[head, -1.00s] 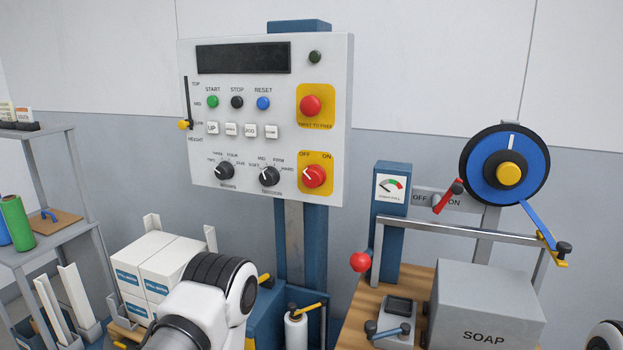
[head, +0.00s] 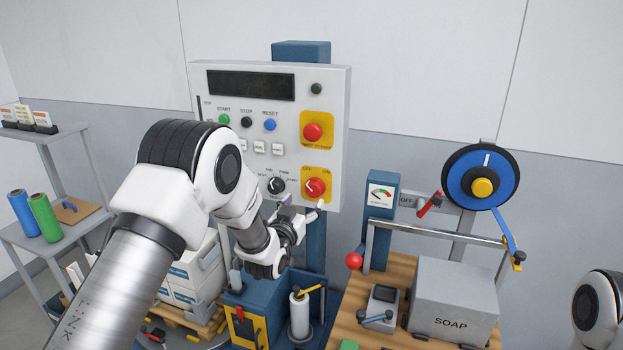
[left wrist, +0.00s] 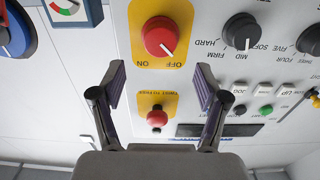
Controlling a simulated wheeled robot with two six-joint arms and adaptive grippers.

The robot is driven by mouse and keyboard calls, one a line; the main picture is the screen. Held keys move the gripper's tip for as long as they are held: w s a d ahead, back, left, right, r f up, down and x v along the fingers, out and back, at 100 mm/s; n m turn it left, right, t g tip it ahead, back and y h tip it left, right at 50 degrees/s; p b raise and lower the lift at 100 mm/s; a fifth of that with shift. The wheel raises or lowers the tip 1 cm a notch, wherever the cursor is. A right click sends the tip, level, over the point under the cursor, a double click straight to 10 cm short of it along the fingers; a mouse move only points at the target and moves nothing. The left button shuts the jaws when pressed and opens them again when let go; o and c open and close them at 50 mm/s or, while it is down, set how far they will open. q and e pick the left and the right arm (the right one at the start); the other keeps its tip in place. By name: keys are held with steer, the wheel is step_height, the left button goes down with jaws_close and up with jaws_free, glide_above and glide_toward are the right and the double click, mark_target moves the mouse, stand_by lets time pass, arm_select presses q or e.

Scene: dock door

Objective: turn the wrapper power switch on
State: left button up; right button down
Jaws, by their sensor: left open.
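The wrapper power switch (head: 315,187) is a red round knob on a yellow plate at the lower right of the grey control panel (head: 325,95). Its white mark points to OFF. In the left wrist view, which is upside down, the knob (left wrist: 160,37) is at the top centre with its mark toward OFF. My left gripper (head: 302,207) is open and empty, just below and in front of the knob in the head view. In the left wrist view its fingers (left wrist: 161,78) are spread wide, apart from the knob. My right gripper is not in view.
A red twist-to-free button (head: 312,132) sits above the switch, and a black tension knob (head: 275,186) to its left. A blue gauge post (head: 380,215) and a grey SOAP box (head: 453,298) stand to the right. A shelf (head: 60,238) is at left.

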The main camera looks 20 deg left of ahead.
mark_target(313, 192)
arm_select(q)
steer(key=w+p, duration=0.1)
steer(key=w, duration=0.3)
steer(key=w+p, duration=0.1)
steer(key=w, duration=0.2)
steer(key=shift+d+f+p, duration=0.1)
steer(key=shift+f+p, duration=0.15)
steer(key=shift+p, duration=0.05)
steer(key=c, duration=1.2)
